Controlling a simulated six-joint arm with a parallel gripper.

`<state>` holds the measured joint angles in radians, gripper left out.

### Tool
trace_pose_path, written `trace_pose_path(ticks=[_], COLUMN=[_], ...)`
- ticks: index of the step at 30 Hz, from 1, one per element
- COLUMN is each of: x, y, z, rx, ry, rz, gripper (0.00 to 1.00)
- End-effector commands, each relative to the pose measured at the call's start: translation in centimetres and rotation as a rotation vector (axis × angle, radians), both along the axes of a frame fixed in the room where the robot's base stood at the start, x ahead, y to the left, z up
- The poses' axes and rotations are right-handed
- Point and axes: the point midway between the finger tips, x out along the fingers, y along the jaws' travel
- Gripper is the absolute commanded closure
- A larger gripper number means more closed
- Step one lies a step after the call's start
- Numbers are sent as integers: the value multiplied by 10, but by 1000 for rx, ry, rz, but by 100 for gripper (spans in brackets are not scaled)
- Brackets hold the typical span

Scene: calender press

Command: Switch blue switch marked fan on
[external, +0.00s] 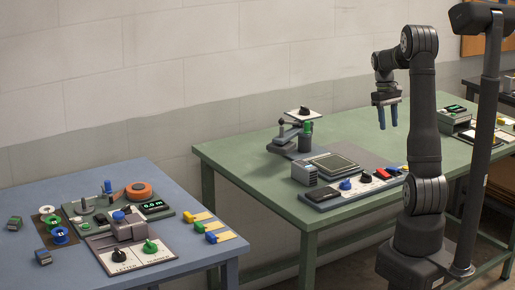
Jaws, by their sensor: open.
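My gripper (388,117) hangs high over the green table, with its two blue fingers pointing down, apart and empty. I cannot read a fan mark on any control. A blue knob (345,184) is on the panel at the front edge of the green table, below and left of my gripper. My gripper touches none of these.
The green table (235,160) also holds a black knob (366,177), a grey meshed box (334,165) and a small stand with a green-topped post (307,138). The blue table (190,268) carries a device with an orange roll (138,191). Air around my gripper is clear.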

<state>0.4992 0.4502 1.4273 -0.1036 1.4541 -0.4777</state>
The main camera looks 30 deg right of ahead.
Motion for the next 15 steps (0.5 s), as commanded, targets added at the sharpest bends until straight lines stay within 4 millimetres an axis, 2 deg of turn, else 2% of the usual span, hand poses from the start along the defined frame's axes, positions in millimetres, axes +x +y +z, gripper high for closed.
trace_pose_path(ticks=[3, 6, 15], x=[4, 5, 6], y=[0, 0, 0], z=[15, 22, 25], rx=[0, 0, 1], ry=[0, 0, 1], rz=[0, 0, 0], gripper=[55, 55, 55])
